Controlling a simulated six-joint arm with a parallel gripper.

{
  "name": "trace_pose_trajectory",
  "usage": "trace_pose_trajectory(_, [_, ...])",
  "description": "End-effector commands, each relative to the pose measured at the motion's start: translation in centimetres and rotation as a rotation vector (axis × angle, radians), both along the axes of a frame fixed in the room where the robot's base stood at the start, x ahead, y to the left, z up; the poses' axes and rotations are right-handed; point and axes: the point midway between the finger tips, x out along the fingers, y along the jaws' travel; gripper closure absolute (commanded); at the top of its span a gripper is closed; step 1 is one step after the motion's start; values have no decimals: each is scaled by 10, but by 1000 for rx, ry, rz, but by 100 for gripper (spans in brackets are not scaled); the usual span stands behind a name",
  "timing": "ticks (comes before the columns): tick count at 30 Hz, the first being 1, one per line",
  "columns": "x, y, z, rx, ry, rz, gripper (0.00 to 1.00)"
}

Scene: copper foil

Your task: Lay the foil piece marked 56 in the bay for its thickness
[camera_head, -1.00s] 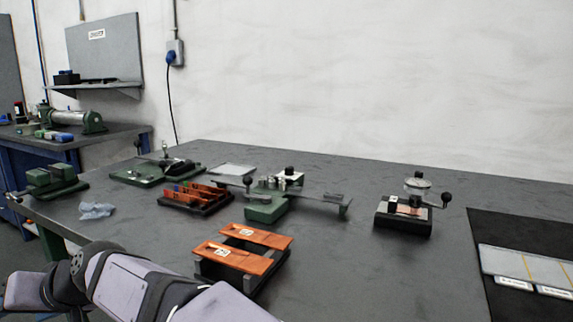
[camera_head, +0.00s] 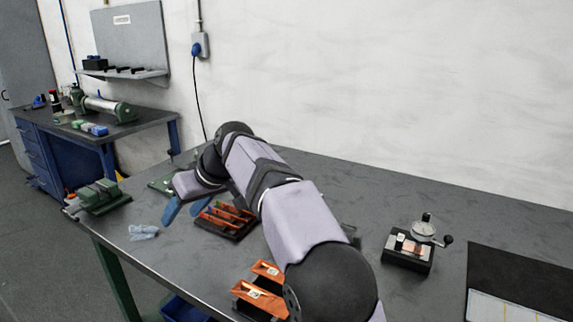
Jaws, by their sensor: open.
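Two copper-orange foil pieces with white labels lie on a dark stand at the front; one is the piece nearer the front (camera_head: 252,294), the other the piece behind it (camera_head: 265,268). My arm hides part of them. Another copper piece (camera_head: 413,249) sits on a black-based device with a round top and side knob, on the right. The marks are too small to read. A pale, yellow-lined panel (camera_head: 495,308) with labels is cut off at the lower right. My gripper (camera_head: 184,212) is open, with blue fingers, left of the rack with orange dividers (camera_head: 236,232), and appears empty.
Crumpled clear film (camera_head: 143,232) lies near the table's left edge. A green block device (camera_head: 100,197) stands at the left corner. My arm crosses the middle and hides the other green fixtures. The table's back right is clear.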

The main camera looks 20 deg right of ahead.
Motion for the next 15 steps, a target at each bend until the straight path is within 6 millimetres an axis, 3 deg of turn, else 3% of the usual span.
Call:
trace_pose_trajectory(1, [11,-33,12,-49,7,-13,50])
trace_pose_trajectory(7, [30,-149,4,-228,39,-12,50])
trace_pose_trajectory(11, [26,-224,1,-327,82,4,50])
trace_pose_trajectory(15, [9,-302,0,-419,144,33,50])
